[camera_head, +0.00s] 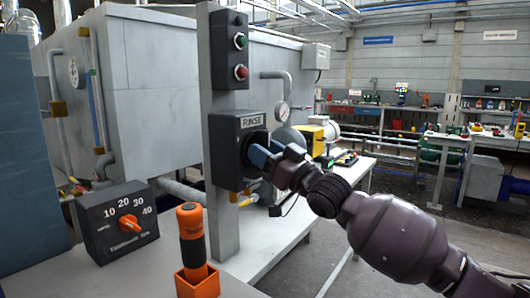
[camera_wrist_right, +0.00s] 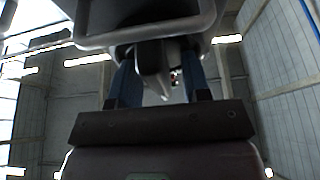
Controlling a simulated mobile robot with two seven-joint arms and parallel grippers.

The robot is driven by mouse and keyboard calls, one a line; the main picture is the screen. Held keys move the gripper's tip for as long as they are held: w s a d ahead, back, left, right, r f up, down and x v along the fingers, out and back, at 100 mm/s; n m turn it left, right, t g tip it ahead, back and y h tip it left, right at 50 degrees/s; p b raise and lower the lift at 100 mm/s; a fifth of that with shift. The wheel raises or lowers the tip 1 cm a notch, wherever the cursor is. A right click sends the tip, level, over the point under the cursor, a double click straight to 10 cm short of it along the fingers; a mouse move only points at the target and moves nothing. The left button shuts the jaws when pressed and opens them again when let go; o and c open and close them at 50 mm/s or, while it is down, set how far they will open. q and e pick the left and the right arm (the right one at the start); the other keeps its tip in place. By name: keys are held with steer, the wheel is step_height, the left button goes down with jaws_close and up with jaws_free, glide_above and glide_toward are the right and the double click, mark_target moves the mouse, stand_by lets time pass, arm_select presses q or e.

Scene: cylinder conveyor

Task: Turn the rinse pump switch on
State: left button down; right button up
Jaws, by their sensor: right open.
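The rinse pump switch is a dark box (camera_head: 228,150) labelled RINSE, fixed to a grey post in the middle of the head view. My right gripper (camera_head: 262,152) comes in from the right, and its blue fingertips are at the front of this box. The fingers and the box edge hide most of the switch handle, so its position cannot be told. In the right wrist view, the two blue fingers (camera_wrist_right: 158,85) stand apart, with a grey part (camera_wrist_right: 153,75) between them. The fingers look open around it; contact cannot be told. My left gripper is not in view.
Above the switch is a panel with green and red lights (camera_head: 240,56). A dial box (camera_head: 117,222) numbered 10 to 40 and an orange-handled tool in an orange holder (camera_head: 197,283) stand on the bench at left. A pressure gauge (camera_head: 282,110) is behind the gripper.

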steer(key=shift+s+d+f, duration=0.1)
steer(key=shift+s+d+f, duration=0.1)
steer(key=shift+s+d, duration=0.1)
steer(key=shift+d, duration=0.1)
arm_select(q)
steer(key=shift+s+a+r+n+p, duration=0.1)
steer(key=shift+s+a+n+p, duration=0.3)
steer(key=shift+p, duration=0.55)
arm_select(e)
steer(key=v, duration=1)
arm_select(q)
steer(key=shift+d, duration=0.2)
arm_select(e)
steer(key=shift+a, duration=0.1)
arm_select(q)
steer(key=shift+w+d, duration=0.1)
